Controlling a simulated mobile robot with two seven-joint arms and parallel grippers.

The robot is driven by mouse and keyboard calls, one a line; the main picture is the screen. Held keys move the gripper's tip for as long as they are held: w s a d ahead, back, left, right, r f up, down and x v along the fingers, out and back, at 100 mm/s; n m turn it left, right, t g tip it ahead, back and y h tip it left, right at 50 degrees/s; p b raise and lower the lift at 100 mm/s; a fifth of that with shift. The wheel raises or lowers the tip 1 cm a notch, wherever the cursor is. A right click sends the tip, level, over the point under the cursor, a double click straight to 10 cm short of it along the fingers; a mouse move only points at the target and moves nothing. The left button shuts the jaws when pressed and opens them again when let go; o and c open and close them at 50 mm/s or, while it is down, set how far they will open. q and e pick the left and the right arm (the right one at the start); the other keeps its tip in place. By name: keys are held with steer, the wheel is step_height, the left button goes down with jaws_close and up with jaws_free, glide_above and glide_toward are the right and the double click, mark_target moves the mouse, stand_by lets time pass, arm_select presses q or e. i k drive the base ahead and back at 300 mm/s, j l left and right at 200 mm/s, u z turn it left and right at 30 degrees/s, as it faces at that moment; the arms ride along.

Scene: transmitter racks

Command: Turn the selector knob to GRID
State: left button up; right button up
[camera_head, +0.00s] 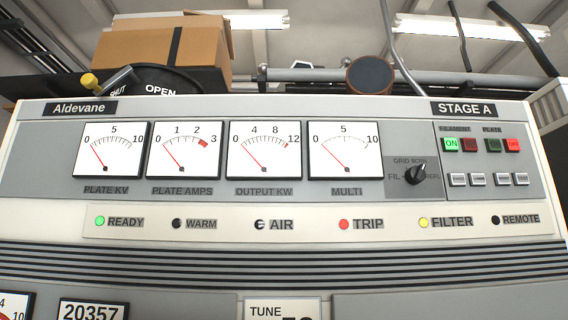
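The black selector knob (415,175) sits on a darker grey plate right of the MULTI meter (344,151). Small labels ring it: FIL at its left, GRID at its upper left, another label at its upper right and one at its right, both hard to read. The knob's pointer seems to lean up and to the right, away from GRID, but it is too small to be certain. Neither of my grippers is in view, and nothing touches the knob.
The STAGE A panel carries several needle meters, a row of indicator lamps (344,224) below, and push buttons (482,179) close right of the knob. A cardboard box (155,50) and a grey pipe (310,75) are above and behind. The space before the panel looks clear.

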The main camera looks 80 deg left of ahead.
mark_target(414, 175)
steer(key=u, duration=0.45)
steer(key=l+u, duration=0.1)
steer(key=u, duration=0.4)
steer(key=k+u, duration=0.1)
steer(key=u, duration=1.3)
steer(key=k+u, duration=0.1)
steer(key=u, duration=0.35)
steer(key=l+u, duration=0.55)
steer(key=u, duration=0.15)
steer(key=l+u, duration=0.1)
steer(key=l, duration=0.35)
steer(key=k+l+u, duration=0.1)
steer(key=l, duration=0.35)
steer(key=k+l+u, duration=0.1)
steer(key=l, duration=0.3)
steer(key=k+l, duration=0.15)
steer(key=l, duration=0.3)
steer(key=u, duration=0.05)
